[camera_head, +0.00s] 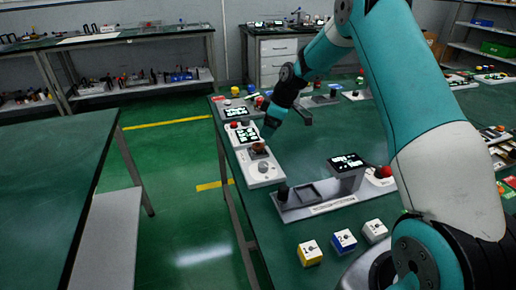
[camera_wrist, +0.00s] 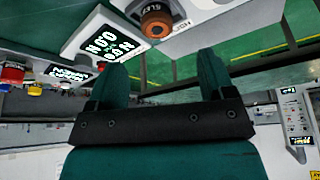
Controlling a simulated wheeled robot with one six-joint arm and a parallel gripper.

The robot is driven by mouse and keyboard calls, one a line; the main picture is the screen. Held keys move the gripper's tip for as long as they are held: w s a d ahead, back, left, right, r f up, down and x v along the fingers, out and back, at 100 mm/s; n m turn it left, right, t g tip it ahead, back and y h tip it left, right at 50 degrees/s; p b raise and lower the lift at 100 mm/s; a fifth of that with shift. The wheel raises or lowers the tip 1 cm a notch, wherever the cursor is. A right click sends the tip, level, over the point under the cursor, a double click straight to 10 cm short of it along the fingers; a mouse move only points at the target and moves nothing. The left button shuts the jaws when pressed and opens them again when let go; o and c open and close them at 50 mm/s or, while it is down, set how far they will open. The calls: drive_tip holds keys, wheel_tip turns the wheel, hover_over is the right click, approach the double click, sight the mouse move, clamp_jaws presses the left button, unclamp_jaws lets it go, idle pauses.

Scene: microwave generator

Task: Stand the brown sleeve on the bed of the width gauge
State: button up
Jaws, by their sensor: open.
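The brown sleeve (camera_head: 258,147) stands on the dark bed of a white device with a lit screen, near the left edge of the green table. In the wrist view the sleeve (camera_wrist: 157,20) is upright at the top, with its round hollow end showing. That device (camera_head: 262,178) appears to be the width gauge, but its label is too small and turned to read surely. My gripper (camera_wrist: 162,68) is open and empty. Its fingertips are apart from the sleeve, which lies beyond them. In the head view my arm's end is beside the device, fingers hardly visible.
A grey fixture (camera_head: 318,205) with a screen, a black knob and a recessed tray stands to the right. Yellow (camera_head: 310,253), blue (camera_head: 343,241) and white (camera_head: 375,231) blocks lie in front. More devices line the back of the table. An aisle lies left.

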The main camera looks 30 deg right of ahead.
sight(257, 145)
drive_tip(key=p+x, duration=0.1)
drive_tip(key=x, duration=0.7)
drive_tip(key=shift+w+p, duration=0.2)
drive_tip(key=shift+p, duration=0.2)
drive_tip(key=c, duration=1.1)
drive_tip(key=shift+d, duration=0.1)
